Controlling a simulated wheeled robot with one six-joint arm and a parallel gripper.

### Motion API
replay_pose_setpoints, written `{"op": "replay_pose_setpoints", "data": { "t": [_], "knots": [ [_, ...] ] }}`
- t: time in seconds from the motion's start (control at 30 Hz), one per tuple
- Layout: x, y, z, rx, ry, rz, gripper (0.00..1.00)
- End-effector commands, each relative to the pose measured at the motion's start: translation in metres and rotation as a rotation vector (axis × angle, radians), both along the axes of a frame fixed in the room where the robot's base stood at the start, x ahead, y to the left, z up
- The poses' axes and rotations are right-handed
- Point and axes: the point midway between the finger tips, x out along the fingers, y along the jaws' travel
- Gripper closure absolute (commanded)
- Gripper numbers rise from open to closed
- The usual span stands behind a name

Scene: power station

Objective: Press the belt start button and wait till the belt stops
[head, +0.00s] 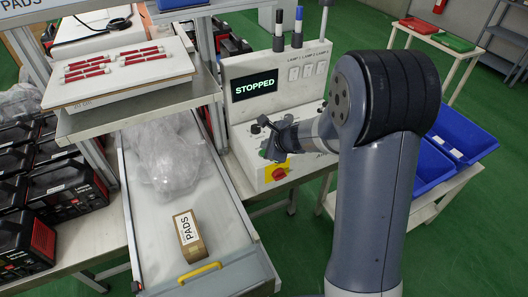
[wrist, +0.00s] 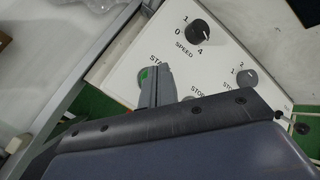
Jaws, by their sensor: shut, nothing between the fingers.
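The control box (head: 290,85) stands right of the belt (head: 150,215), and its display (head: 254,85) reads STOPPED. My gripper (head: 265,149) is over the box's sloped panel, fingers together and empty. In the wrist view the panel (wrist: 222,58) shows a SPEED knob (wrist: 198,30) and a second knob (wrist: 246,78). The STOP label is partly hidden.
A PADS box (head: 189,236) lies near the belt's front end, by a yellow handle (head: 200,273). Clear plastic wrap (head: 167,160) lies farther back on it. A red-yellow switch (head: 278,173) is on the box front. Blue bins (head: 465,132) stand at right.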

Motion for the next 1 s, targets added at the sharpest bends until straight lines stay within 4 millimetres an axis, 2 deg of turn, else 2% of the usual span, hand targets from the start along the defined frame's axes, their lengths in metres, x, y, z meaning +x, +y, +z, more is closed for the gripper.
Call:
{"op": "replay_pose_setpoints", "data": {
  "t": [1.0],
  "knots": [
    [0.0,0.0,-0.0083,0.0,0.0,0.0,1.0]
  ]
}}
